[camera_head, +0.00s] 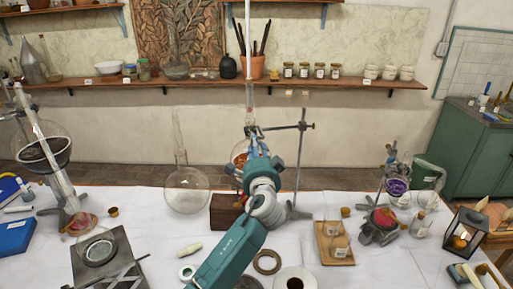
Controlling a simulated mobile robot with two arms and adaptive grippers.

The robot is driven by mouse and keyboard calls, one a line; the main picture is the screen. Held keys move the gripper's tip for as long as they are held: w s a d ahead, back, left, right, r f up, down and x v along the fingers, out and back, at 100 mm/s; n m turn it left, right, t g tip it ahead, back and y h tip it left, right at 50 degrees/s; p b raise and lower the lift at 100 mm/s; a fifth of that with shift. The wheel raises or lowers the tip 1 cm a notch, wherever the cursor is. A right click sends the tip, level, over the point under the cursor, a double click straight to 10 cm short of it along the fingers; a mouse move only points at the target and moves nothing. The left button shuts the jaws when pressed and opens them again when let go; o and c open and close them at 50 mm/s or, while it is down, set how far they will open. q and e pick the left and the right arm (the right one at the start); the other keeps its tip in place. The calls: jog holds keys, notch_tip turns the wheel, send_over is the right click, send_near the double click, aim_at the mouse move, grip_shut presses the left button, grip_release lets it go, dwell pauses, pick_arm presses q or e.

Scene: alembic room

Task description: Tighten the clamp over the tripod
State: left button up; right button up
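My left gripper (253,143) is raised in the middle of the view, with its arm coming up from the bottom. It is close to the clamp's glass-holding end, but I cannot tell whether they touch, or whether its fingers are open or shut. A dark clamp rod (285,127) runs level from the upright stand (301,160) toward a tall glass column (248,85). A small knob (311,126) sticks out at the right. An orange-filled flask (239,151) is partly hidden behind the gripper. No tripod shows clearly below the clamp; my arm covers much there. My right gripper is not in view.
A round glass flask (186,190) stands left of my arm. A wooden box (225,212) sits behind the arm. A lantern (463,233) stands at the far right.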

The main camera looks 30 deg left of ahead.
pick_arm(q)
grip_shut()
jog(key=shift+m+p, duration=1.2)
jog(key=shift+p, duration=0.05)
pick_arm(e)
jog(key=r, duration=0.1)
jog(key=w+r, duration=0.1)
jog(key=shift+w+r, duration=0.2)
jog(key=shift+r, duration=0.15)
pick_arm(q)
jog(key=o, duration=0.5)
grip_release()
jog(key=shift+s, duration=0.1)
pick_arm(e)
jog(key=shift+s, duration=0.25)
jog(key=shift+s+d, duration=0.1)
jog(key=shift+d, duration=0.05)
pick_arm(q)
jog(key=v, duration=1.2)
jog(key=shift+s+r, duration=0.1)
jog(key=shift+r, duration=0.1)
